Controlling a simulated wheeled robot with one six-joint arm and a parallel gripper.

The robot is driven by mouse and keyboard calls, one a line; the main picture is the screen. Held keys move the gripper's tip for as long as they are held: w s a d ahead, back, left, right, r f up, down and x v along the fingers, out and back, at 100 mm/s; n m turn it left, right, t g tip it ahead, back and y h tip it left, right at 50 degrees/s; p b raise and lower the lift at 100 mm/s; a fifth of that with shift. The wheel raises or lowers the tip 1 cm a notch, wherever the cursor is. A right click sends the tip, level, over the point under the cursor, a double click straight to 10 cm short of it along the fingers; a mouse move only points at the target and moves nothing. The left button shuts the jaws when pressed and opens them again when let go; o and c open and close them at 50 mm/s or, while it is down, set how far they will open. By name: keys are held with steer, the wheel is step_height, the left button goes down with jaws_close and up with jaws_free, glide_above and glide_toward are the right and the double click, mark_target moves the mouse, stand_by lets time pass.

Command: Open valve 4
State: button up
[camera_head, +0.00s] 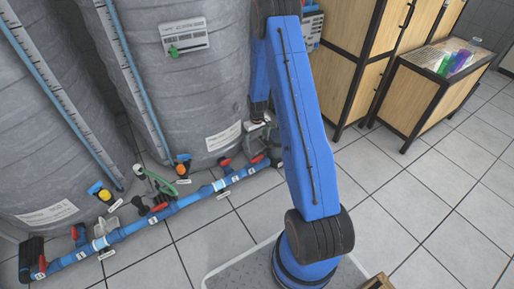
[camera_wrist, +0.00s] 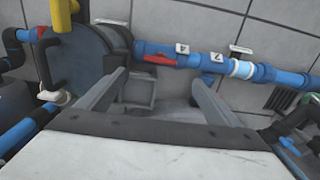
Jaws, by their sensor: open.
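A blue pipe (camera_head: 130,229) runs along the floor with several red valve handles, such as one on the right (camera_head: 225,162) and one in the middle (camera_head: 158,207). In the wrist view a red handle (camera_wrist: 152,59) lies along the blue pipe (camera_wrist: 262,72), beyond and between my fingers. My gripper (camera_wrist: 160,85) is open, with nothing between its fingers. In the head view my gripper (camera_head: 262,128) is low beside the tank, near the pipe's right end, partly hidden by my arm.
Two large grey tanks (camera_head: 190,90) stand behind the pipe. A yellow-handled valve (camera_head: 100,191), an orange one (camera_head: 183,160) and a green hose (camera_head: 160,182) stick out near them. Wooden cabinets (camera_head: 350,70) stand at the right.

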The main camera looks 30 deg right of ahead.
steer(key=shift+r, duration=2.05)
steer(key=s+a+r+t, duration=0.1)
steer(key=s+a+r, duration=0.3)
steer(key=r, duration=0.7)
steer(key=s+a+r, duration=0.3)
steer(key=r, duration=0.8)
steer(key=s+a+r+t, duration=0.1)
steer(key=s+a+r, duration=0.3)
steer(key=r, duration=0.6)
steer(key=s+a+r+t, duration=0.1)
steer(key=s+r, duration=0.3)
steer(key=s, duration=0.5)
steer(key=s+a+r+t, duration=0.1)
steer(key=s+a+r, duration=0.3)
steer(key=s, duration=0.6)
steer(key=s+a+r, duration=0.2)
steer(key=s+r, duration=0.3)
steer(key=s, duration=0.5)
steer(key=shift+a+m+t, duration=0.3)
steer(key=shift+t, duration=0.1)
steer(key=shift+r, duration=0.1)
